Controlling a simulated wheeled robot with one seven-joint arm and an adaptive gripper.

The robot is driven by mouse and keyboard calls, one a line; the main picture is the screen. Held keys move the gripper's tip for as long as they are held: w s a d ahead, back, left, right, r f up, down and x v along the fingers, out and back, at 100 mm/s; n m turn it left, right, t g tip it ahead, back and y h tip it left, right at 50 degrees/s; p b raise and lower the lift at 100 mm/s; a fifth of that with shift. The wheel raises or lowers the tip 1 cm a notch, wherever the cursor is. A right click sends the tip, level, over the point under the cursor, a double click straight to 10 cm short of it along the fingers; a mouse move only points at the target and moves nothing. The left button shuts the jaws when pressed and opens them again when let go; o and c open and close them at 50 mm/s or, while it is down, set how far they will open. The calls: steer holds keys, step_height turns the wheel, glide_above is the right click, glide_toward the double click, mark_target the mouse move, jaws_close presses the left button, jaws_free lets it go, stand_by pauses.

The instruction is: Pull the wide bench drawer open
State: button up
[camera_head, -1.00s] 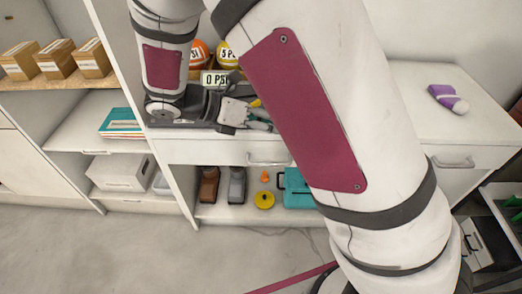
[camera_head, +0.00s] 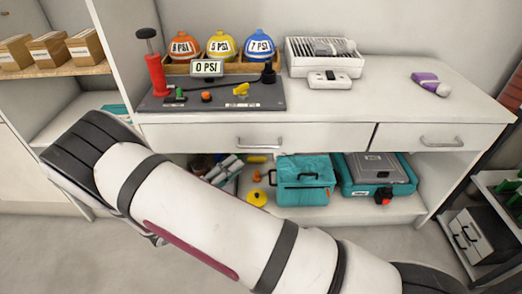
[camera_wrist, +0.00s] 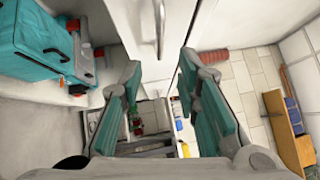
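The wide bench drawer (camera_head: 200,136) is shut flush under the left and middle of the white bench top. Its metal bar handle (camera_head: 265,143) shows clear of my arm. My gripper (camera_wrist: 162,62) shows in the wrist view, its two teal-padded fingers spread apart with nothing between them. A metal bar handle (camera_wrist: 160,27) on a white front lies ahead of the fingertips, roughly between them; I cannot tell whether they reach around it, nor surely which drawer it belongs to. In the head view, I cannot clearly make out my gripper.
A narrower drawer (camera_head: 443,137) is shut to the right. The bench bears a dark board (camera_head: 270,95) and a purple bottle (camera_head: 430,83). A cart (camera_head: 480,240) stands at the right.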

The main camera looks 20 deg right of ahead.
mark_target(260, 146)
steer(key=b+x, duration=0.2)
steer(key=x, duration=0.9)
steer(key=shift+w+d+r, duration=0.1)
steer(key=shift+d, duration=0.1)
jaws_close()
